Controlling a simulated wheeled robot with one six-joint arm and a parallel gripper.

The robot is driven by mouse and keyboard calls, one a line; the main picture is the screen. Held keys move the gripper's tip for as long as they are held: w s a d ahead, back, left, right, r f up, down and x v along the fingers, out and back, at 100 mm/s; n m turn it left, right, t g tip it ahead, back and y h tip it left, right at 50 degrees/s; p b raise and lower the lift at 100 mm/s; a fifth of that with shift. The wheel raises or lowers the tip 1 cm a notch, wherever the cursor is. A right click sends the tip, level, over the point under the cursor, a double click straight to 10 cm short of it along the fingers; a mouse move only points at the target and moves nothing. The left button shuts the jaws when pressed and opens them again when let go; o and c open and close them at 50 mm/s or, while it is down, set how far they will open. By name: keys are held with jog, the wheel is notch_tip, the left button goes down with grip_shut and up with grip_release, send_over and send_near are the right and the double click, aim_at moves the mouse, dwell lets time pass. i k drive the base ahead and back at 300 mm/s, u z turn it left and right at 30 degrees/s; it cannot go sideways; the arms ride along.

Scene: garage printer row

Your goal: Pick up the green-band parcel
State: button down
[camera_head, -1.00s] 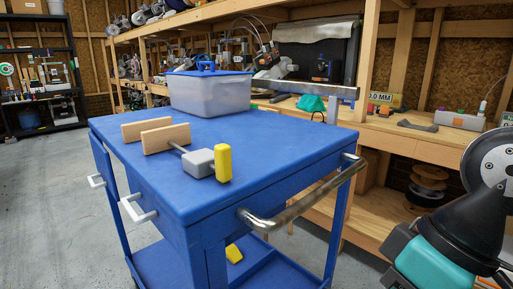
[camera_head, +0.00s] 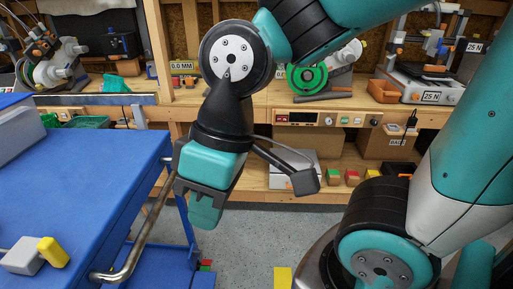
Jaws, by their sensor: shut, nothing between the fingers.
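Several small brown boxes with coloured tops sit on the low wooden shelf under the workbench. One box with green on it (camera_head: 333,177) stands at the left of that group; the colours are too small to tell for sure whether it is the green-band parcel. My gripper (camera_head: 206,208) hangs in the middle left of the view, beside the blue cart's corner and left of the boxes. It is shut and empty, well apart from the boxes. Its fingertips are not clearly seen.
The blue cart (camera_head: 75,190) with a metal handle (camera_head: 140,235) fills the left. A grey-and-yellow tool (camera_head: 38,254) lies on it. The workbench (camera_head: 250,98) holds a green spool (camera_head: 307,79) and printers. A pale box (camera_head: 292,170) stands on the shelf. Grey floor (camera_head: 240,235) is open in front.

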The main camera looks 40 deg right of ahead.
aim_at(332, 175)
jog(key=z, duration=2.05)
jog(key=k, duration=0.3)
jog(key=z, duration=0.85)
jog(key=i, duration=1.25)
jog(key=u, duration=1.5)
jog(key=i, duration=0.9)
jog(key=u, duration=0.9)
